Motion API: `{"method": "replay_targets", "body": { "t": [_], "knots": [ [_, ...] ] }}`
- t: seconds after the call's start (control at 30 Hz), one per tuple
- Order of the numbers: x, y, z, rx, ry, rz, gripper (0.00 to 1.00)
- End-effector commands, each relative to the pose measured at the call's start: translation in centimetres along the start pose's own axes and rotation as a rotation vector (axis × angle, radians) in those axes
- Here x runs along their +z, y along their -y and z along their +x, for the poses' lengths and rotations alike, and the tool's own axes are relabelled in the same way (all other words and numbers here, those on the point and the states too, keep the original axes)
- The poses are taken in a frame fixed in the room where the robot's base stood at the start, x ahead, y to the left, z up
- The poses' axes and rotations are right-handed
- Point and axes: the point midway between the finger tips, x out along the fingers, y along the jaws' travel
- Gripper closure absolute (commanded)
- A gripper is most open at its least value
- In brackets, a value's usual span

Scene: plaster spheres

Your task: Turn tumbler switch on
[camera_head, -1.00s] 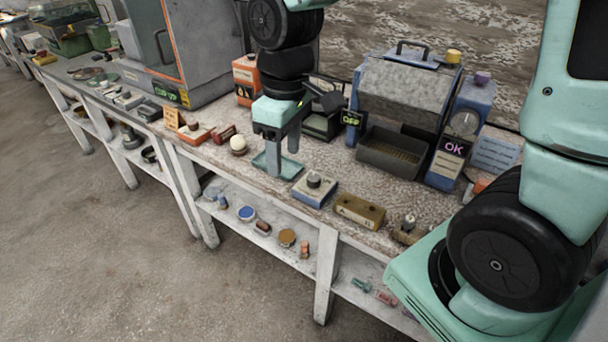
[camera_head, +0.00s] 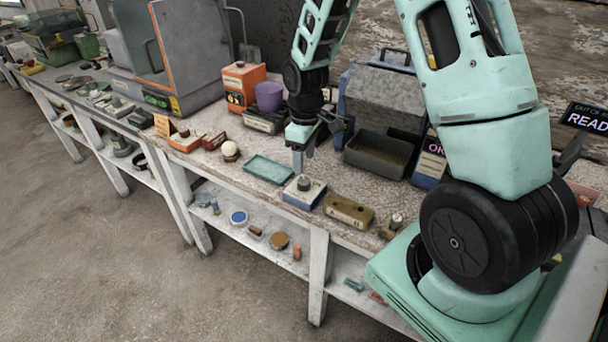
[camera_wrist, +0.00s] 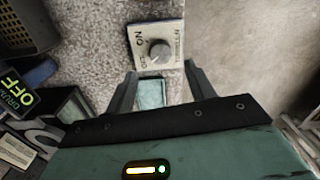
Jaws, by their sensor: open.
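The switch is a blue and white box (camera_head: 297,197) with a round grey knob (camera_head: 304,183) on top, near the front edge of the bench. In the wrist view the knob (camera_wrist: 159,52) sits on a pale plate (camera_wrist: 149,30) lettered ON; the other lettering is hard to read. My gripper (camera_head: 299,158) points down just behind the box in the head view. In the wrist view my gripper (camera_wrist: 163,78) is open, with nothing between its fingers, and the knob lies a little past the fingertips, roughly between them.
A teal tray (camera_head: 268,169) lies left of the box, and an olive block (camera_head: 348,211) stands right of it. A dark bin (camera_head: 380,153) of the drum machine is behind. A purple cup (camera_head: 269,97) and an orange box (camera_head: 243,86) stand back left. An OFF sign (camera_wrist: 17,92) shows in the wrist view.

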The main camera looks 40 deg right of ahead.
Motion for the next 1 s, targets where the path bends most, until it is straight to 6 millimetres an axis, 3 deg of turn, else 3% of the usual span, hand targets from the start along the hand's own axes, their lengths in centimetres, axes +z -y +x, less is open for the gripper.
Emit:
{"method": "replay_targets", "body": {
  "t": [0.1,0.3,0.5,0.77,0.93,1.0],
  "knots": [
    [0.1,0.1,2.5,-0.004,0.004,-0.001,0.45],
    [0.0,0.1,5.4,-0.002,0.002,0.0,0.45],
    [0.0,0.1,6.6,-0.001,0.0,-0.001,0.45],
    [0.0,0.1,6.7,0.0,-0.001,-0.001,0.45],
    [0.0,0.1,6.7,0.0,-0.001,-0.001,0.87],
    [0.0,0.1,6.7,0.0,0.0,-0.001,0.9]
  ]
}}
